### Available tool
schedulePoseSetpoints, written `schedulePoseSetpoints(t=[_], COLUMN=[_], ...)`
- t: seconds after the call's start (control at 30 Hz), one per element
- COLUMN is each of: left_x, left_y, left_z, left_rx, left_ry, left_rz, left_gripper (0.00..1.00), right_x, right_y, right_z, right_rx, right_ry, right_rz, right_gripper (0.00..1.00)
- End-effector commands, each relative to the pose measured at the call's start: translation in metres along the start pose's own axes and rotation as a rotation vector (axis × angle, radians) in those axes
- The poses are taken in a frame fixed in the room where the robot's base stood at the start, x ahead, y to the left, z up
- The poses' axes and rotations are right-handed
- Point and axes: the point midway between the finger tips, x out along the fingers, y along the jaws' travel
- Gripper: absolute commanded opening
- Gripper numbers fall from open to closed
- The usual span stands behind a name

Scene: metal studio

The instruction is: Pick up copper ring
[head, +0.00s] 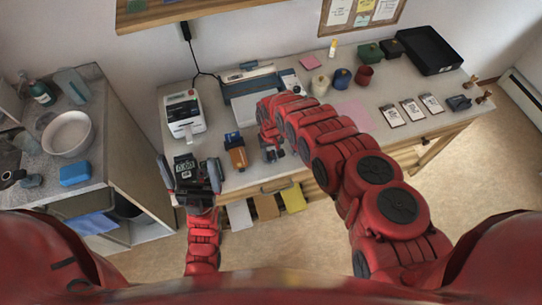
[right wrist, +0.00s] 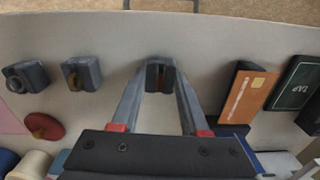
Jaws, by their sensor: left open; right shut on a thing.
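My right gripper (right wrist: 160,88) points down at the desk, its two fingers closed together at the tips. Between the tips is a narrow brownish strip, apparently the copper ring (right wrist: 161,77), with dark grey on both sides. I cannot tell whether that dark grey is a holder block or the finger pads. In the head view my right gripper (head: 271,150) is low over the desk's front part, and the ring is too small to make out.
Two dark grey blocks, one with a brass-coloured ring (right wrist: 82,73) and one with a dark ring (right wrist: 22,78), stand to the left in the wrist view. An orange-brown card (right wrist: 251,97) and a dark green box (right wrist: 294,84) lie right. A white label printer (head: 184,116) stands behind.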

Motion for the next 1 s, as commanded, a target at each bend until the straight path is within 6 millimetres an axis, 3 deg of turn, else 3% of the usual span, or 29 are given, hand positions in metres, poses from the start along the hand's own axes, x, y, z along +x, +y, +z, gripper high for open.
schedulePoseSetpoints(t=[0.03,0.13,0.6,0.77,0.93,1.0], left_x=[0.000,0.000,-0.003,-0.008,-0.022,-0.020], left_y=[0.000,0.000,0.000,0.000,0.001,0.001], left_z=[0.000,0.000,0.001,0.001,0.004,0.004], left_rx=[0.000,0.000,0.000,0.000,0.000,0.000], left_ry=[0.000,0.000,0.000,0.000,0.000,0.000], left_rz=[0.000,0.000,0.000,0.000,0.000,0.000], left_gripper=[1.00,1.00,1.00,1.00,1.00,1.00], right_x=[0.000,0.000,-0.003,-0.013,-0.034,-0.036], right_y=[0.000,0.000,-0.001,0.000,0.002,0.001], right_z=[0.000,0.000,0.000,-0.001,-0.002,0.011], right_rx=[0.000,0.000,-0.002,-0.001,0.000,-0.004], right_ry=[0.000,0.000,0.000,-0.001,0.005,-0.007], right_rz=[0.000,0.000,0.000,0.000,0.004,-0.001], right_gripper=[0.15,0.00,0.00,0.00,0.00,0.00])
